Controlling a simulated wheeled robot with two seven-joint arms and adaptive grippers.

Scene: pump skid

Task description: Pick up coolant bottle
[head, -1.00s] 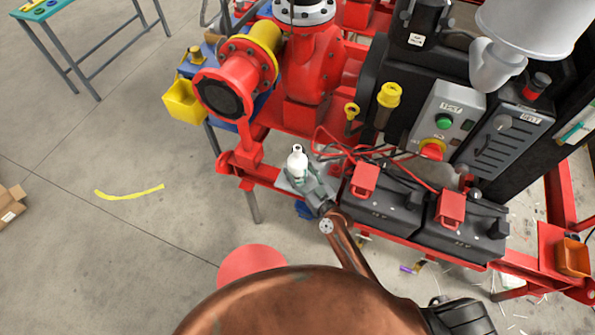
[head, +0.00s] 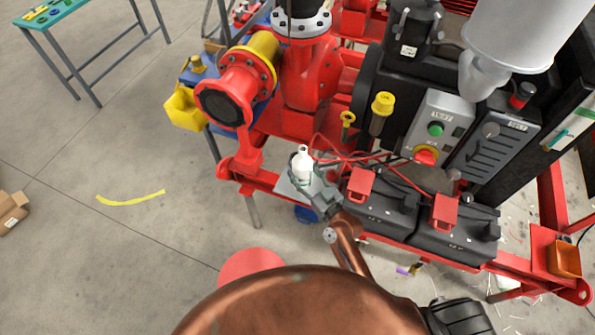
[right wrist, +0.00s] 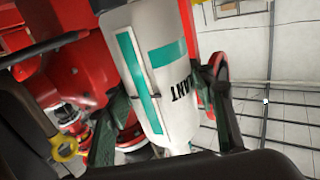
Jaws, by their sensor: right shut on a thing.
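The coolant bottle (head: 303,163) is white and sits between the fingers of my right gripper (head: 305,178) in the head view, above a small grey plate on the skid's front rail. In the right wrist view the bottle (right wrist: 158,75) fills the middle, with green label bands and dark lettering ending in "ANT". My right gripper (right wrist: 165,115) is shut on it, a finger on each side. Its lower part is partly hidden by the gripper. My left gripper is not in view.
Two black batteries (head: 375,213) with red terminal covers stand right of the bottle, with red cables (head: 345,158) close by. The red pump (head: 308,80) and flanged pipe rise behind. A yellow bin (head: 184,109) hangs at left. Floor on the left is mostly clear.

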